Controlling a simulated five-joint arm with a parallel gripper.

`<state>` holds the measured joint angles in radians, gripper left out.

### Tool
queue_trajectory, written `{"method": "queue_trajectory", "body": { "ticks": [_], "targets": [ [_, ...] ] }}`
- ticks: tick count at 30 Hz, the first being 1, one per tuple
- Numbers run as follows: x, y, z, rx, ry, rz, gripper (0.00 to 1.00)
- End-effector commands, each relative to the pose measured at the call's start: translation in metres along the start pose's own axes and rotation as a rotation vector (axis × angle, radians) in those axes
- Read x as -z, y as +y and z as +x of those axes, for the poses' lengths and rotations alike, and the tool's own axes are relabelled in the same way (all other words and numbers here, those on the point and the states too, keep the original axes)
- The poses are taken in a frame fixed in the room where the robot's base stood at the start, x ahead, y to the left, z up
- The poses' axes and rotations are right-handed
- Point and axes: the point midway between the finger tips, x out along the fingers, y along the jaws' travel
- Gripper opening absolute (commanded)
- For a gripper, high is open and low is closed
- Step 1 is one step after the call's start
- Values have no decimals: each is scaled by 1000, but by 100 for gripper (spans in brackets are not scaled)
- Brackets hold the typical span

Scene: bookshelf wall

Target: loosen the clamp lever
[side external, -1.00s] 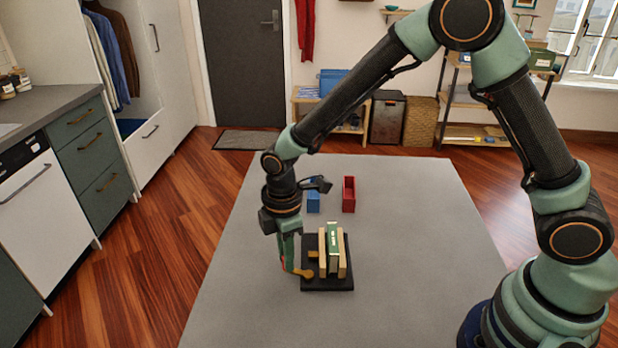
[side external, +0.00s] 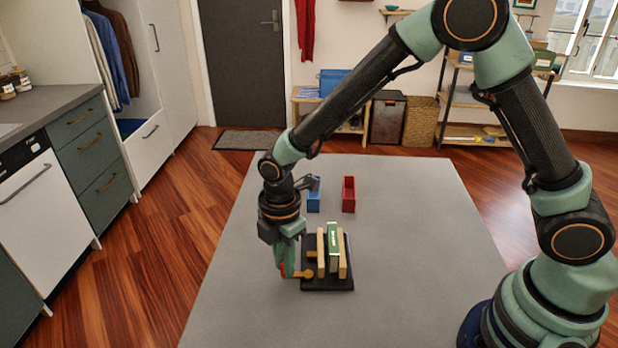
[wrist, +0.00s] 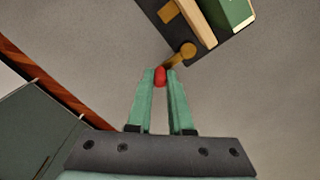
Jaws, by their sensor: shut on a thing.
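The clamp stands on a black base (side external: 328,284) on the grey table, with two upright wooden jaws, the near one (side external: 320,252) on the left. A green book (side external: 333,246) stands upright between the jaws. The clamp lever (side external: 304,274) is a brass arm on the clamp's left side; its round pivot also shows in the wrist view (wrist: 187,51). The lever ends in a red knob (wrist: 160,76). My gripper (wrist: 161,77) is shut on the red knob, with one green finger on each side. The fingers partly hide the knob in the side view.
A blue bin (side external: 314,197) and a red bin (side external: 348,194) stand on the table behind the clamp. The table (side external: 420,230) is clear to the right and in front of the clamp.

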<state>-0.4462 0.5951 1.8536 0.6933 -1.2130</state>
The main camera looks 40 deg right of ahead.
Motion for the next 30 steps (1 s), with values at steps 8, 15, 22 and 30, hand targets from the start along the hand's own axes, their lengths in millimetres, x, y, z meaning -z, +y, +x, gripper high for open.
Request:
{"method": "queue_trajectory", "body": {
  "ticks": [8,15,22,30],
  "targets": [
    [1,1,-1,-2,1,-1,49],
    [0,0,-1,-1,0,0,49],
    [1,1,-21,-5,2,1,49],
    [1,1,-77,-7,3,0,49]
  ]
}}
